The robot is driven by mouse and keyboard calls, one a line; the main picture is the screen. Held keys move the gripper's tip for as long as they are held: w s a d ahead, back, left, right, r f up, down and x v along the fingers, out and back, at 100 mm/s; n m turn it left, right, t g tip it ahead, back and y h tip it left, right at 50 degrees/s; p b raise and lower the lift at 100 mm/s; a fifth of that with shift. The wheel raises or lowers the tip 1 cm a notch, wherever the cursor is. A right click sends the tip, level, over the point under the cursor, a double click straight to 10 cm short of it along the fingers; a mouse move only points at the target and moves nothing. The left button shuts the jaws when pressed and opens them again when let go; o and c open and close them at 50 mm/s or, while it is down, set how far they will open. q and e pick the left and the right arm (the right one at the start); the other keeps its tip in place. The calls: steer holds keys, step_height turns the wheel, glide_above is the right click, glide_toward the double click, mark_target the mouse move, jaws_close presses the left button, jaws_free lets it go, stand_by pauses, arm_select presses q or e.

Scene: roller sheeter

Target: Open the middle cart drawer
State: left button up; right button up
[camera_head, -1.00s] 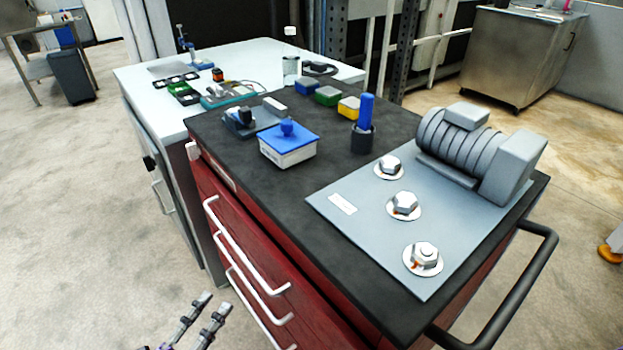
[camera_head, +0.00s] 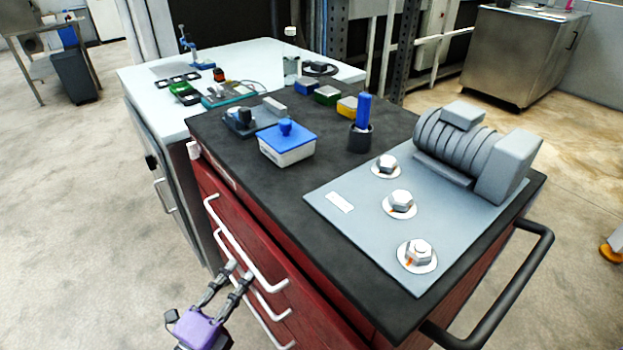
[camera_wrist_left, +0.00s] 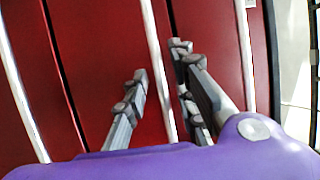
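The red cart (camera_head: 315,300) shows three white bar handles on its drawer fronts in the head view: a top handle (camera_head: 250,250), a middle handle (camera_head: 265,297) and a lower handle (camera_head: 278,335). My left gripper (camera_head: 239,270), with a purple body, is at the far part of the middle handle. In the left wrist view my left gripper (camera_wrist_left: 160,62) is open, and the middle handle (camera_wrist_left: 153,40) runs between its two fingers. I cannot tell how deep the bar sits between them. The drawers look shut. My right gripper is not in view.
The cart's black top (camera_head: 345,190) holds a blue-lidded box (camera_head: 287,148), a grey plate (camera_head: 350,225) with bolts, and a grey motor-like part (camera_head: 480,150). A black side rail (camera_head: 515,285) sticks out at right. A white-topped bench (camera_head: 150,85) stands behind.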

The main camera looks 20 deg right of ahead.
arm_select(q)
jaws_close()
steer(key=shift+a, duration=0.1)
steer(key=s+a+b, duration=0.1)
steer(key=s+a, duration=0.2)
steer(key=a, duration=0.7)
steer(key=s+a+b, duration=0.1)
steer(key=s+a, duration=0.2)
steer(key=a, duration=0.7)
steer(key=s+a+b, duration=0.2)
steer(key=s+a, duration=0.2)
steer(key=a, duration=0.6)
steer(key=shift+a, duration=0.15)
steer(key=shift+f, duration=0.1)
steer(key=shift+o, duration=1.2)
jaws_free()
